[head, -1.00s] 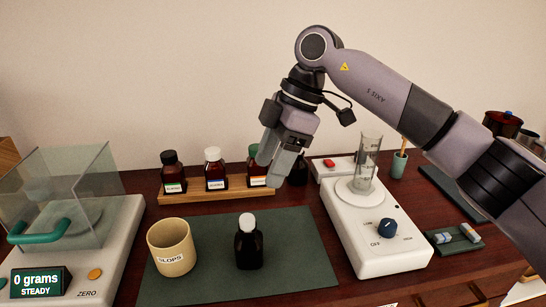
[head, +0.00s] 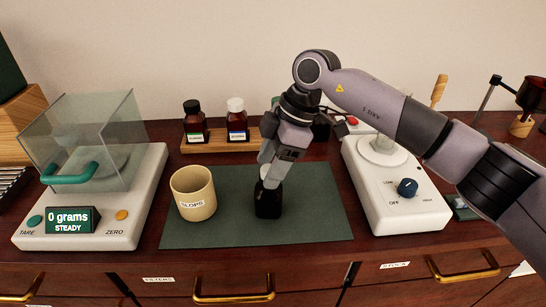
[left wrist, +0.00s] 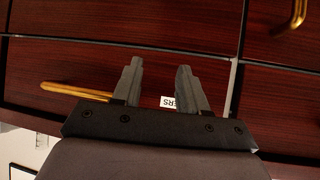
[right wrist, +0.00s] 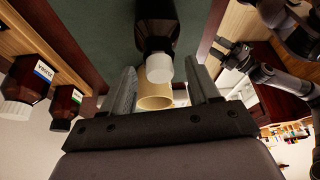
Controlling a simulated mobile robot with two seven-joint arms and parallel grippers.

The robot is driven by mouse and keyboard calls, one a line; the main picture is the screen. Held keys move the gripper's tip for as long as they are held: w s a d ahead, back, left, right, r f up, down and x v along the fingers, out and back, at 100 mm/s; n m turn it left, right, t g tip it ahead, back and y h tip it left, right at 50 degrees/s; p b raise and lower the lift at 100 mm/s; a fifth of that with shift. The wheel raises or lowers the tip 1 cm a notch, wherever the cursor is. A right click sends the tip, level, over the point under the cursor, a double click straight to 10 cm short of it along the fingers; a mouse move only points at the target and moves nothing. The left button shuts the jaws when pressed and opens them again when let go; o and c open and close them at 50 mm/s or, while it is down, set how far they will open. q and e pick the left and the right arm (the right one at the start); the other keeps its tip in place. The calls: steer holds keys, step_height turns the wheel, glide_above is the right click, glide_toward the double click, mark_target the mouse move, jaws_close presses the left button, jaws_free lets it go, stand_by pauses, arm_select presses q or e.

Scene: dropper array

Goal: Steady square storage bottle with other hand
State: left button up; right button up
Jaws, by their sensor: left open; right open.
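The square storage bottle (head: 268,203) is dark with a white cap and stands upright on the green mat (head: 315,215). In the right wrist view the bottle (right wrist: 157,22) shows with its white cap (right wrist: 159,68) between my open right fingers. My right gripper (head: 267,180) is directly above and over the bottle in the head view, covering its top; I cannot tell whether the fingers touch it. My left gripper (left wrist: 156,85) is open and empty in front of the drawer fronts, and it is not in the head view.
A beige slops cup (head: 193,194) stands left of the bottle. A balance (head: 95,205) is at the left and a white stirrer plate (head: 398,190) at the right. Labelled bottles stand on a wooden rack (head: 215,146) behind the mat. Drawer handles (head: 233,290) line the front.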

steer(key=shift+c, duration=0.3)
jaws_close()
jaws_free()
steer(key=b+v, duration=0.1)
steer(key=v, duration=0.6)
steer(key=shift+r, duration=0.1)
